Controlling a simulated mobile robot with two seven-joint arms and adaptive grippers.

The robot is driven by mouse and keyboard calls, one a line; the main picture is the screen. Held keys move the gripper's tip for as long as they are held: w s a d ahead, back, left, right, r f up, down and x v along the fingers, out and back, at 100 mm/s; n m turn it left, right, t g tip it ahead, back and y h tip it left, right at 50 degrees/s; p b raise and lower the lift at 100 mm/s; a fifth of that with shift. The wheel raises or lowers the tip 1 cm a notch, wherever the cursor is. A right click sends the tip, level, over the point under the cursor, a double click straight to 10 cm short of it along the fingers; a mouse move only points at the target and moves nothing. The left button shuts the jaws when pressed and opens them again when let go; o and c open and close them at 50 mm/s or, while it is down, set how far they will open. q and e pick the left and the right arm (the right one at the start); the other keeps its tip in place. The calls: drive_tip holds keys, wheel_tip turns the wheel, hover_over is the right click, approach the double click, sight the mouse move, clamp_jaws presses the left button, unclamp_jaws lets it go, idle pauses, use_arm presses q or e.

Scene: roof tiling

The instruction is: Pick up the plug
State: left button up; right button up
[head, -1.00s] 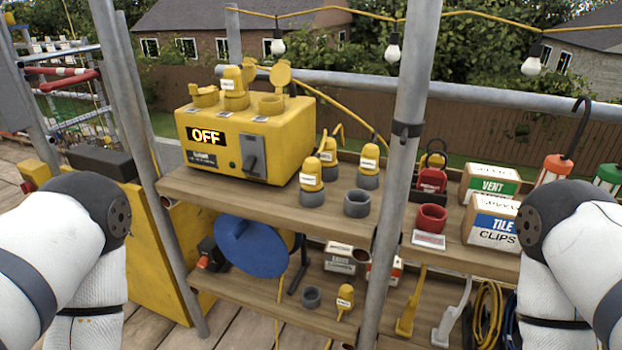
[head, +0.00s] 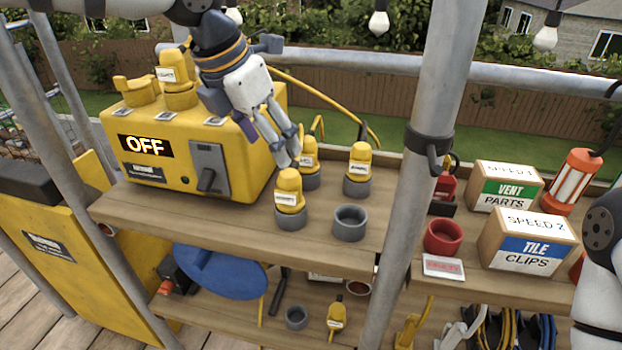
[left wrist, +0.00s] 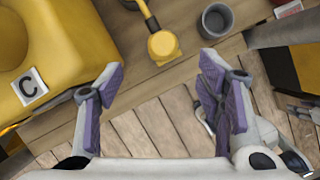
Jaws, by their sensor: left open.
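Several yellow plugs with white labels are in view. The front plug (head: 290,188) stands upright in a grey holder on the upper shelf, with a second plug (head: 309,150) behind it and a third plug (head: 358,160) to the right. Another plug (head: 336,316) is on the lower shelf. My left gripper (head: 291,150) reaches down from above, its fingers close to the front and second plugs. In the left wrist view, my left gripper (left wrist: 162,94) is open and empty, and a yellow plug (left wrist: 163,46) shows beyond the fingertips. Labels are too small to read. My right gripper is out of view.
A yellow power box (head: 240,165) reading OFF stands left of the plugs. An empty grey holder (head: 350,222) sits right of the front plug.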

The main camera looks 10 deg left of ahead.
sight(285, 176)
use_arm(q)
drive_tip(key=x, duration=0.7)
drive_tip(key=b+x, duration=0.1)
drive_tip(key=x, duration=0.3)
drive_tip(key=shift+s+d+f, duration=0.15)
drive_tip(key=shift+f, duration=0.2)
drive_tip(key=shift+r, duration=0.1)
drive_tip(key=shift+c, duration=0.2)
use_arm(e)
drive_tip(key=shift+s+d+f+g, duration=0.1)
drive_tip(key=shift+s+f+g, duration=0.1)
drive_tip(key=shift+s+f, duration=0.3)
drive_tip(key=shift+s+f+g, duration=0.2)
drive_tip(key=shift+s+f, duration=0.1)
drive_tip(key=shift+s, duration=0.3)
use_arm(q)
drive_tip(key=c, duration=1.3)
